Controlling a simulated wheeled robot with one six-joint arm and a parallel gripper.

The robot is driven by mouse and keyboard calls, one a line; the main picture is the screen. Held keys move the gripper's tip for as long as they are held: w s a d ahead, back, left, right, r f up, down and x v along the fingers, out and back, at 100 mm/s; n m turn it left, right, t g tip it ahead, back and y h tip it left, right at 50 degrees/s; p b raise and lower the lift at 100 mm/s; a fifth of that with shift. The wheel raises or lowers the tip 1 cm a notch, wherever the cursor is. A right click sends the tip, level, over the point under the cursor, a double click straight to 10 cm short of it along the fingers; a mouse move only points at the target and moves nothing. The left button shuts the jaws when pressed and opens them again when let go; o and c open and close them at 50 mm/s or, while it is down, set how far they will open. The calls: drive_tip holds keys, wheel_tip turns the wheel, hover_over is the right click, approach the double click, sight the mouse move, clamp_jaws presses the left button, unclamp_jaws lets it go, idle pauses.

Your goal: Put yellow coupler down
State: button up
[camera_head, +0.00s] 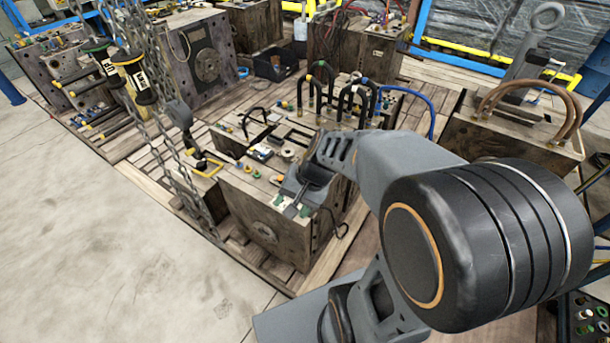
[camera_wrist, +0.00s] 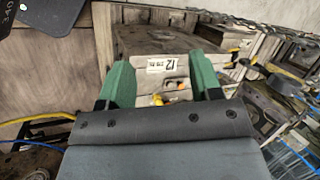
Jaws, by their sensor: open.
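My gripper (camera_head: 291,206) is open at the front mould block (camera_head: 255,212) in the head view. In the wrist view its two green fingers (camera_wrist: 160,62) stand wide apart, with a grey block face carrying a white label (camera_wrist: 164,65) beyond them. A small yellow piece (camera_wrist: 157,100), likely the yellow coupler, shows low between the fingers, close to the palm edge. It appears apart from both fingers, and its lower part is hidden. Another yellow-orange bit (camera_wrist: 182,86) lies just beside it. I cannot make out the coupler in the head view.
Black hose loops (camera_head: 325,85) stand on the block behind my gripper. Hanging chains (camera_head: 160,120) are to the left. A block with brown hoses (camera_head: 525,100) stands at the right. Wooden pallet boards lie beneath the blocks, and the concrete floor (camera_head: 90,240) at left is clear.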

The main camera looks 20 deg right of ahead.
drive_tip(key=w+d+f+m+t+b, duration=0.2)
drive_tip(key=w+d+f+m+t, duration=0.4)
drive_tip(key=d+f+m, duration=0.45)
drive_tip(key=w+d+f+m+t+b, duration=0.1)
drive_tip(key=w+d+f+m+t, duration=0.55)
drive_tip(key=m, duration=0.75)
drive_tip(key=shift+m+g, duration=0.25)
drive_tip(key=shift+g, duration=0.4)
drive_tip(key=w, duration=0.2)
drive_tip(key=w+f, duration=0.1)
drive_tip(key=w, duration=0.1)
drive_tip(key=w+f+b, duration=0.1)
drive_tip(key=w, duration=0.1)
drive_tip(key=shift+w+a+f, duration=0.15)
drive_tip(key=shift+w+f, duration=0.1)
drive_tip(key=shift+w, duration=0.15)
drive_tip(key=shift+x, duration=2.85)
drive_tip(key=shift+a+r, duration=0.1)
drive_tip(key=shift+r, duration=0.05)
clamp_jaws()
drive_tip(key=shift+r, duration=0.1)
